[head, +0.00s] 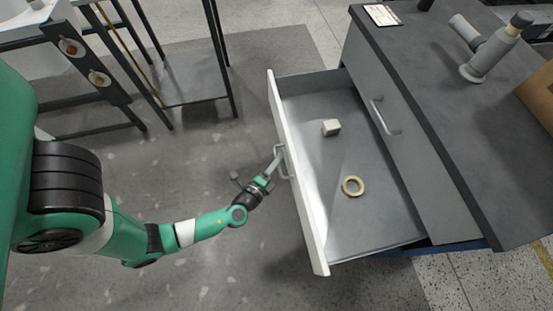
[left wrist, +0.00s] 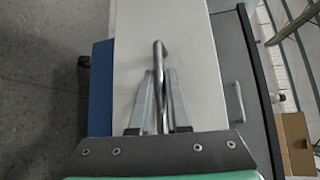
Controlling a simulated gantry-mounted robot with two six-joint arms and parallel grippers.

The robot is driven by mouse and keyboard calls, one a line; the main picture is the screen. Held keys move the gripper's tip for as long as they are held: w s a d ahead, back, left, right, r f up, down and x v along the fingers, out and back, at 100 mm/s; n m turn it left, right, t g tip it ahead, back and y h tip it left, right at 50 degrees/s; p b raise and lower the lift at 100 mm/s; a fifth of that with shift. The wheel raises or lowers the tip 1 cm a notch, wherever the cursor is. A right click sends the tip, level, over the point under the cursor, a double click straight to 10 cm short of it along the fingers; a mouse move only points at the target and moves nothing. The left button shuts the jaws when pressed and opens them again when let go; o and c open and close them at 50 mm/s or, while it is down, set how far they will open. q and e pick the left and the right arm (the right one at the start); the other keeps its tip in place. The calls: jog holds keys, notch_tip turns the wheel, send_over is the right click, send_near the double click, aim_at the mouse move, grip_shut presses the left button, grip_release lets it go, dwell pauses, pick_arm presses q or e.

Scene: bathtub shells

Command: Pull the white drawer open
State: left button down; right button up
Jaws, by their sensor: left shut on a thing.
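The white drawer (head: 296,180) stands pulled well out of the grey cabinet, and its inside shows in the head view. In the left wrist view the fingers (left wrist: 160,95) stand on both sides of the handle bar (left wrist: 158,58), in front of the pale drawer front (left wrist: 200,65). My right gripper is in neither view.
The cabinet's dark top (head: 440,110) bears a grey device (head: 485,60) and a paper label (head: 382,15). A second handle (head: 385,117) is on the closed front beside the drawer. A dark metal rack (head: 190,80) stands at the upper left. Bare floor lies left of the drawer.

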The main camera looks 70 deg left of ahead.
pick_arm(q)
jog(key=shift+s, duration=0.15)
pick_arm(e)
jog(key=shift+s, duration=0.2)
pick_arm(q)
jog(key=c, duration=0.9)
grip_release()
